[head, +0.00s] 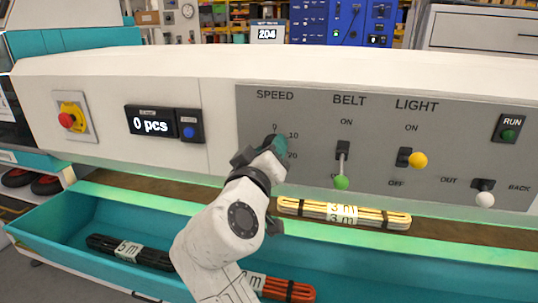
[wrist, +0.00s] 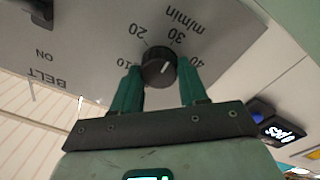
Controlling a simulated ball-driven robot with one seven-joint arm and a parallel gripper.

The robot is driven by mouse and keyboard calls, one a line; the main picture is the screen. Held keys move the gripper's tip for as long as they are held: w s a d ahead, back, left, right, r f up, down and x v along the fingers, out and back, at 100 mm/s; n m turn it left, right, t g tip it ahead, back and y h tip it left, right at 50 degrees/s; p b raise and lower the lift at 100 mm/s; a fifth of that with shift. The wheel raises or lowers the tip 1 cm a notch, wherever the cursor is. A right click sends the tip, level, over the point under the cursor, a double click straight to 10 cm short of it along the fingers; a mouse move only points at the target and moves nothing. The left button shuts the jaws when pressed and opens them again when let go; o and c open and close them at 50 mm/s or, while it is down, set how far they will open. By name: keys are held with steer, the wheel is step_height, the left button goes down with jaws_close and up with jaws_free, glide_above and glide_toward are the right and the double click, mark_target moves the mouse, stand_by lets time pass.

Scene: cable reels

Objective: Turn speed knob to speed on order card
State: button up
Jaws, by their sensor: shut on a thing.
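The speed knob (wrist: 156,60) is round and black with a white pointer mark. In the wrist view it sits between the green fingers of my gripper (wrist: 160,76), which is shut on it. The panel is rotated in that view; 10, 20, 30, 40 and m/min show around the knob. The white mark slants toward the upper right, roughly to the 30–40 side; the exact value is unclear. In the head view my gripper (head: 277,147) is at the dial under the SPEED label and hides the knob. A card (head: 267,33) reading 204 stands on top; its smaller print is unreadable.
Right of the dial are the green belt lever (head: 341,183), yellow light lever (head: 418,160), white lever (head: 485,199) and RUN button (head: 508,134). A red emergency stop (head: 68,120) and "0 pcs" display (head: 151,123) are left. Cable bundles lie below, some in the teal tray (head: 55,213).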

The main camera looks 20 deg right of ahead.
steer(key=shift+d+f, duration=0.1)
steer(key=shift+f, duration=0.1)
steer(key=o, duration=1.1)
steer(key=shift+r, duration=0.1)
steer(key=shift+c, duration=0.2)
steer(key=v, duration=1.1)
steer(key=shift+p, duration=0.3)
